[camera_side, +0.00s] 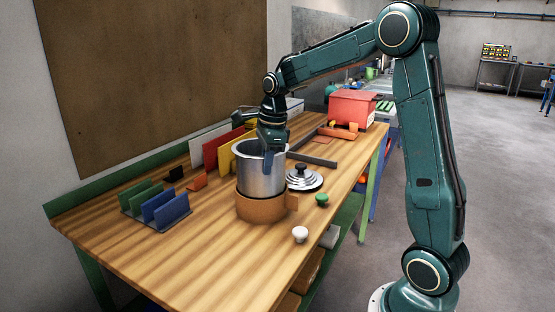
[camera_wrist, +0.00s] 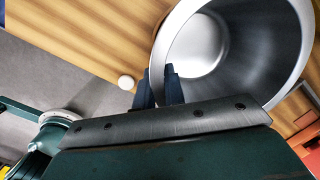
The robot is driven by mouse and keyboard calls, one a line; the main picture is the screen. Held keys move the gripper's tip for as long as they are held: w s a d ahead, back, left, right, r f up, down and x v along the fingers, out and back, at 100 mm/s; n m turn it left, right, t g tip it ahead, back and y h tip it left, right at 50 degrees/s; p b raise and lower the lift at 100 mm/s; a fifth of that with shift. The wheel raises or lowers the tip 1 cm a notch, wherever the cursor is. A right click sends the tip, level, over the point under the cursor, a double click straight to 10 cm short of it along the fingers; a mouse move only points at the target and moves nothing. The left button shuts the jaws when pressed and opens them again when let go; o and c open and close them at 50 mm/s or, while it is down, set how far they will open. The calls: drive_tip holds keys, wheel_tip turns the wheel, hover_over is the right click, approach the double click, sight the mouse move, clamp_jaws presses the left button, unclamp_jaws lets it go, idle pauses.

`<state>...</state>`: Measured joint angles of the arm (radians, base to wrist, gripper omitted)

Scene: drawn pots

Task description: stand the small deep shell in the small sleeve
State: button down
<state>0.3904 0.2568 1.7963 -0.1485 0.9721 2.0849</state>
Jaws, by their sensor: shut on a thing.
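The small deep shell (camera_side: 261,177) is a tall silver pot body, open at the top and upright. It fills much of the wrist view, where I look down into its hollow (camera_wrist: 232,45). My gripper (camera_side: 268,160) is shut on the shell's wall at the rim, and its dark blue fingers (camera_wrist: 160,86) show there in the wrist view. The small sleeve (camera_side: 262,209) is a low tan-brown ring with a block handle on its right. The shell's bottom is hidden behind the sleeve's front wall; I cannot tell how deep it sits.
A stepped silver lid with a black knob (camera_side: 304,178) lies right of the shell. A green knob (camera_side: 322,199) and a white knob (camera_side: 300,234) stand near the front edge. A rack with blue and green dividers (camera_side: 165,208) is left; coloured panels (camera_side: 223,147) stand behind. The front-left tabletop is clear.

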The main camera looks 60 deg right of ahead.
drive_tip(key=shift+f, duration=3.35)
idle(1.4)
drive_tip(key=c, duration=1.4)
unclamp_jaws()
drive_tip(key=shift+r, duration=0.15)
wheel_tip(320, 180, up, 13)
hover_over(267, 187)
drive_tip(key=s, duration=0.2)
drive_tip(key=shift+d+r, duration=0.2)
drive_tip(key=shift+d, duration=0.05)
drive_tip(key=shift+a, duration=0.1)
